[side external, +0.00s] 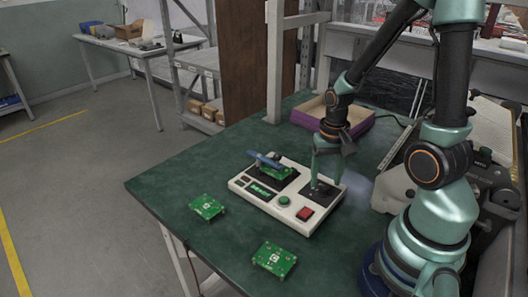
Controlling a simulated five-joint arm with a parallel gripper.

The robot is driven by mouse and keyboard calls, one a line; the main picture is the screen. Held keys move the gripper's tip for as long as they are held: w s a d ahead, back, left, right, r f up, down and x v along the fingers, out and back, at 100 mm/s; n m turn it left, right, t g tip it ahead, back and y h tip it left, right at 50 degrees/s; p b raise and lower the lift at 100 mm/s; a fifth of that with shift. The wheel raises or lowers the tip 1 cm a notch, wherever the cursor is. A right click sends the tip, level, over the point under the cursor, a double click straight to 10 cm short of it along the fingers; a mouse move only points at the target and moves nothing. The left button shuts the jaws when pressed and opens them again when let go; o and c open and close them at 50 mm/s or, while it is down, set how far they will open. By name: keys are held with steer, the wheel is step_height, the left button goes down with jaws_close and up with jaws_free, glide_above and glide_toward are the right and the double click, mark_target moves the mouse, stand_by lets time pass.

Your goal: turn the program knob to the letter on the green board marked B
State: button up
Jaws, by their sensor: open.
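A white console (246,187) stands on the green bench top. Its program knob area is a dark square plate (328,200) at the right; the knob itself is mostly hidden by my gripper. My gripper (318,186) is open and points down, low over this plate. I cannot tell whether its fingers touch the knob. A green board (284,172) sits in the dark fixture at the console's back left, under a blue bar (264,159). Two more green boards lie on the bench, one left of the console (207,207), one in front (274,259). Their letters are too small to read.
The console also carries a small lit display (260,190), a green button (284,201) and a red button (304,213). A purple-sided tray (360,125) stands behind my gripper. The bench's left and front areas are clear around the loose boards.

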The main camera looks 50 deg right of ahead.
mark_target(324, 186)
step_height(324, 186, up, 10)
stand_by(0.5)
steer(key=w+a+r+n+t, duration=0.3)
steer(key=a+r+n+t, duration=0.2)
steer(key=a+r+n, duration=0.4)
steer(key=shift+a+t, duration=0.3)
steer(key=shift+a, duration=0.7)
